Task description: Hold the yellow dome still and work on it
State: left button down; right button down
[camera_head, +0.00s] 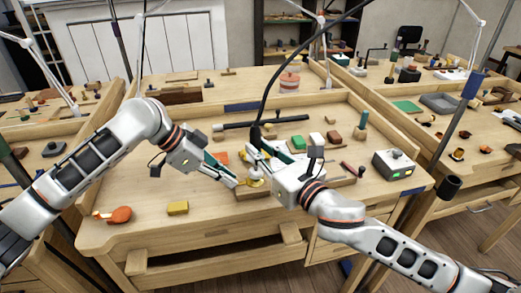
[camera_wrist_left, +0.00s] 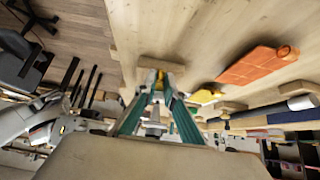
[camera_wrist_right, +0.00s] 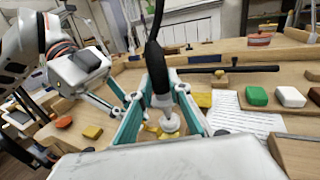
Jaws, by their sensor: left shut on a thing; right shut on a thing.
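The yellow dome (camera_head: 254,182) is low on the bench, near the front edge of the work area. My left gripper (camera_head: 237,184) reaches it from the left. In the left wrist view its teal fingers close on a small yellow part (camera_wrist_left: 152,78), mostly hidden by the fingertips. My right gripper (camera_head: 262,152) is shut on a dark handpiece with a pale lower end (camera_wrist_right: 160,95) and a black cable. The handpiece points down, its tip just over the yellow dome (camera_wrist_right: 166,130). I cannot tell whether the tip touches it.
Green (camera_head: 299,142), white and brown blocks stand behind the right gripper. A control box (camera_head: 394,164) with a green light is at the right. The bench front left is mostly clear.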

jog(key=shift+f, duration=0.3)
dwell(1.4)
jog(key=shift+r, duration=0.1)
jog(key=shift+r, duration=0.3)
dwell(0.3)
jog(key=shift+s+a, duration=0.55)
jog(key=shift+a, duration=0.15)
jog(key=shift+f, duration=0.35)
dwell(0.5)
jog(key=shift+w+d+r, duration=0.1)
dwell(0.8)
